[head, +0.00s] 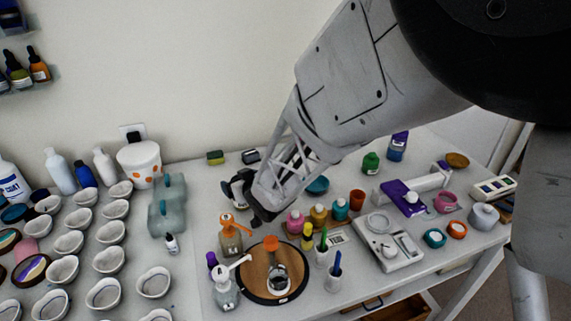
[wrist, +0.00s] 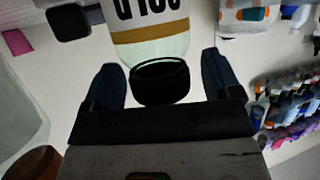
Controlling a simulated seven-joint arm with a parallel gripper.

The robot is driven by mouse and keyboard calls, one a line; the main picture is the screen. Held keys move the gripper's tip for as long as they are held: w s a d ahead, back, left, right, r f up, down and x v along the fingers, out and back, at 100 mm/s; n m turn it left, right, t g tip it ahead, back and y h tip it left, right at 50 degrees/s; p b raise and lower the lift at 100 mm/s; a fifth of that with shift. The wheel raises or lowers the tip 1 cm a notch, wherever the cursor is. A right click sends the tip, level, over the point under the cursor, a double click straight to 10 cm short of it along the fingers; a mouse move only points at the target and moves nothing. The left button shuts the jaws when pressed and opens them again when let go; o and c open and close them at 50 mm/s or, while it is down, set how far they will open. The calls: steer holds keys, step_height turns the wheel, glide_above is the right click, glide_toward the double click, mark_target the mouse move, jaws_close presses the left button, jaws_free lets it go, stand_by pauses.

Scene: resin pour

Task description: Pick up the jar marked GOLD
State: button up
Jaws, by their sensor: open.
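In the wrist view, a pale jar (wrist: 152,48) with a black lid and a gold band lies between the two fingers of my gripper (wrist: 159,62). In the head view, my gripper (head: 246,200) is low over the back middle of the table. A white and dark shape there may be the jar, but my gripper hides most of it.
A round wooden turntable (head: 253,283) with an orange-capped bottle and a cup stands in front. A pump bottle (head: 230,240) is close by. Several coloured pots (head: 318,215) stand to the right. A teal case (head: 167,207) and many white cups (head: 104,292) are to the left.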

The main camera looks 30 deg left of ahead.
steer(key=c, duration=1.3)
steer(key=shift+r, duration=5)
